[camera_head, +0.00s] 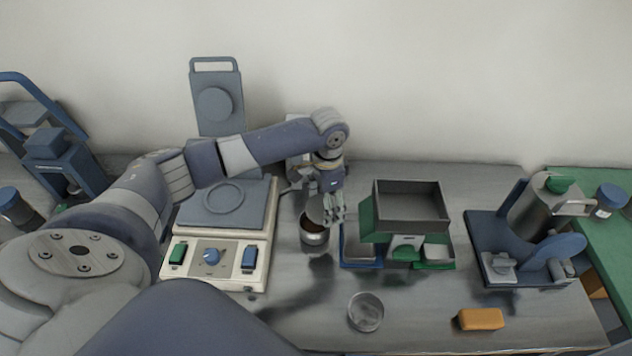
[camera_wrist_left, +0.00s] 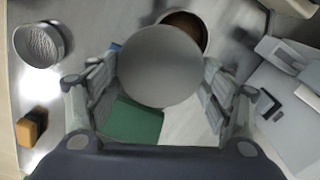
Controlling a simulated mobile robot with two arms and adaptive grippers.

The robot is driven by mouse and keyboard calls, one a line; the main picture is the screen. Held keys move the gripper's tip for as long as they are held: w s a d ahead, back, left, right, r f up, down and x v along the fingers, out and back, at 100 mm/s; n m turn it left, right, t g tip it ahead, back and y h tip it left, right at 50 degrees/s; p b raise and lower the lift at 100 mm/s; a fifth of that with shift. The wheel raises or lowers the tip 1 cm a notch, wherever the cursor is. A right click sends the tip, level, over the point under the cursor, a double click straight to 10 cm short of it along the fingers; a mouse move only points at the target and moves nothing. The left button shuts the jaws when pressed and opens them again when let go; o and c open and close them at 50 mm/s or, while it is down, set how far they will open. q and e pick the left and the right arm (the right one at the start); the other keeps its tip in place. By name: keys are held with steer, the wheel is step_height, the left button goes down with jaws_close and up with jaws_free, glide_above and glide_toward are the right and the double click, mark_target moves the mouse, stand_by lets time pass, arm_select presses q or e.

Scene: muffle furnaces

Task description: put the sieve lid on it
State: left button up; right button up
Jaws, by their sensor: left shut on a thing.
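My left gripper (camera_head: 330,208) is shut on the sieve lid (camera_head: 316,208), a round flat grey disc that also shows between the fingers in the left wrist view (camera_wrist_left: 160,66). A round metal sieve (camera_head: 314,239) with brown contents stands upright on the bench just below the lid. The lid hides part of the sieve's opening, and in the wrist view the sieve (camera_wrist_left: 188,25) shows behind the lid's upper right edge. The lid seems held above the sieve and off-centre; whether they touch I cannot tell. My right gripper is not in view.
A beige hotplate device (camera_head: 212,270) stands left of the sieve. A green and grey hopper device (camera_head: 410,215) stands close on the right. An empty round metal dish (camera_head: 365,312) and an orange block (camera_head: 480,319) lie in front. A blue-based machine (camera_head: 500,235) is farther right.

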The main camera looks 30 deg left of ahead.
mark_target(316, 198)
arm_select(q)
steer(key=a, duration=0.1)
steer(key=a+m+p, duration=0.1)
steer(key=shift+w+a+f, duration=0.25)
steer(key=shift+w+a, duration=0.05)
steer(key=shift+w, duration=0.05)
steer(key=shift+a+f, duration=0.25)
steer(key=shift+a, duration=0.1)
step_height(316, 198, down, 4)
steer(key=b, duration=0.4)
steer(key=shift+r+b, duration=0.15)
steer(key=shift+b, duration=0.25)
steer(key=shift+w+f, duration=0.1)
steer(key=shift+f, duration=0.3)
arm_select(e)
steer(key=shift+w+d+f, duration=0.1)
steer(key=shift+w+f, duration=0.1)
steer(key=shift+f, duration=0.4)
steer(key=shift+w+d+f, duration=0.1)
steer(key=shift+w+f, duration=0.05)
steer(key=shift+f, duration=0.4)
arm_select(q)
steer(key=shift+p, duration=0.75)
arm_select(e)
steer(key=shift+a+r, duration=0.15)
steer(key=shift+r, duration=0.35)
arm_select(q)
steer(key=shift+f, duration=0.6)
